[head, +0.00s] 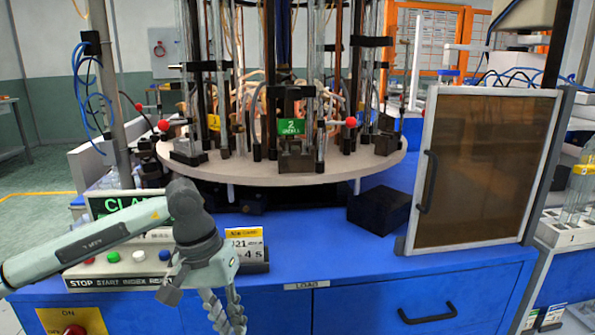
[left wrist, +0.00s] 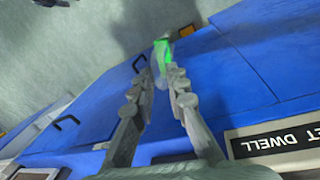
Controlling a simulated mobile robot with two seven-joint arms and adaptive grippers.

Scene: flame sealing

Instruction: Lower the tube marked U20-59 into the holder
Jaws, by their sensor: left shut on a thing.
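My left gripper (head: 226,318) hangs fingers-down in front of the blue bench, in the lower left of the head view. In the left wrist view its fingers (left wrist: 160,80) are shut on a clear tube with a bright green part (left wrist: 163,54). No marking on the tube can be read, and I cannot make the tube out in the head view. Black holders with upright glass tubes stand around the round turntable (head: 240,172). The front holder (head: 295,155) is below a green label "2". Which holder is meant cannot be told. My right gripper is not in view.
A control panel (head: 115,283) with buttons and a yellow-labelled display (head: 246,248) lie close to my left arm. A black block (head: 379,210) and a framed brown shield (head: 480,170) stand right. A tube rack (head: 565,228) is at far right. The bench front is clear.

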